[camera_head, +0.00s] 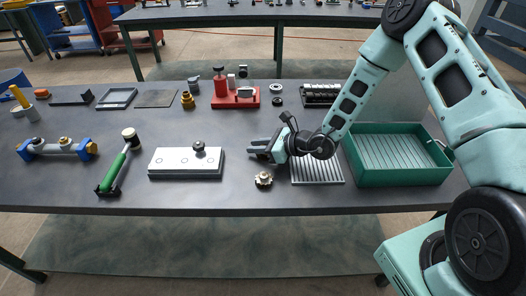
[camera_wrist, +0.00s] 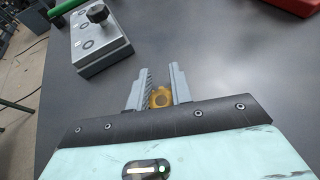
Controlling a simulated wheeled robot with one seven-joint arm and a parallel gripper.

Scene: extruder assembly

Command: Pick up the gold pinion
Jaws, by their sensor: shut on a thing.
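My gripper (camera_head: 260,151) is above the middle of the table and points left in the head view. In the wrist view its two grey fingers (camera_wrist: 156,88) are shut on the gold pinion (camera_wrist: 161,98), a small yellow-gold part with a hole in it. The pinion sits low between the fingers, near the gripper's dark front edge, which hides part of it. In the head view the fingers hide the pinion, and its height above the table is hard to tell.
A white plate block (camera_head: 185,163) with a black knob lies left of my gripper. A toothed wheel (camera_head: 263,179) lies just in front. A ribbed grey tray (camera_head: 318,168) and a green bin (camera_head: 400,177) are to the right. A red fixture (camera_head: 235,98) stands behind.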

